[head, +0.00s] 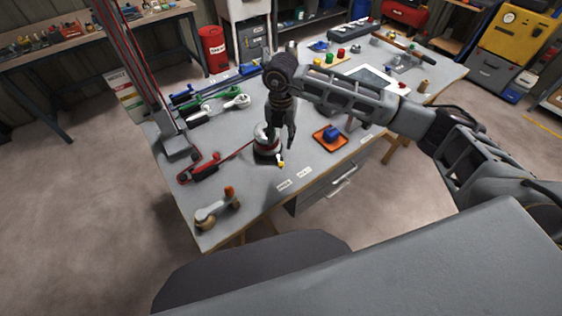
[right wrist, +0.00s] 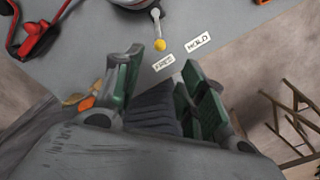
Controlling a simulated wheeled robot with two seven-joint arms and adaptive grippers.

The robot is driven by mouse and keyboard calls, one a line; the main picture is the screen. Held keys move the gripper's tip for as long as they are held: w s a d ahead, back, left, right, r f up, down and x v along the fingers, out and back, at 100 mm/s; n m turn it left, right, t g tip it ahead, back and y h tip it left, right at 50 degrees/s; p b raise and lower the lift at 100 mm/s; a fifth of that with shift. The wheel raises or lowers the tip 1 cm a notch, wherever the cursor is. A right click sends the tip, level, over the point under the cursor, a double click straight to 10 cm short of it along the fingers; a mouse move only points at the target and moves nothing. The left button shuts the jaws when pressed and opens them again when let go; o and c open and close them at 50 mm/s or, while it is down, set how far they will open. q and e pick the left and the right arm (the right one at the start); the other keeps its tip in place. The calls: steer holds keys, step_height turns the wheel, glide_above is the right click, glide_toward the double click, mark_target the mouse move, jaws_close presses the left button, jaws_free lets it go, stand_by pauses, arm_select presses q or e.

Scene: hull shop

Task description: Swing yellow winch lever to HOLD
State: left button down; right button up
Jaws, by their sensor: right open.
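The winch (head: 266,153) is a drum on the front part of the grey workbench. Its short lever ends in a yellow knob (head: 281,164), which also shows in the right wrist view (right wrist: 160,44). The knob points towards the FREE label (right wrist: 163,62); the HOLD label (right wrist: 198,41) lies to the right of it. My right gripper (head: 282,143) points down over the winch, open and empty. Its fingers in the right wrist view (right wrist: 163,68) are on either side of the FREE label in the picture, and I see no contact with the knob. My left gripper is out of view.
A red clamp-like tool (head: 203,168) with a taut red line stands left of the winch. An orange tray (head: 330,139) with a blue item lies to the right. Bare benchtop surrounds the labels.

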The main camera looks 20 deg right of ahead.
mark_target(281, 163)
steer(key=shift+f+p, duration=0.95)
steer(key=shift+f, duration=5.8)
jaws_close()
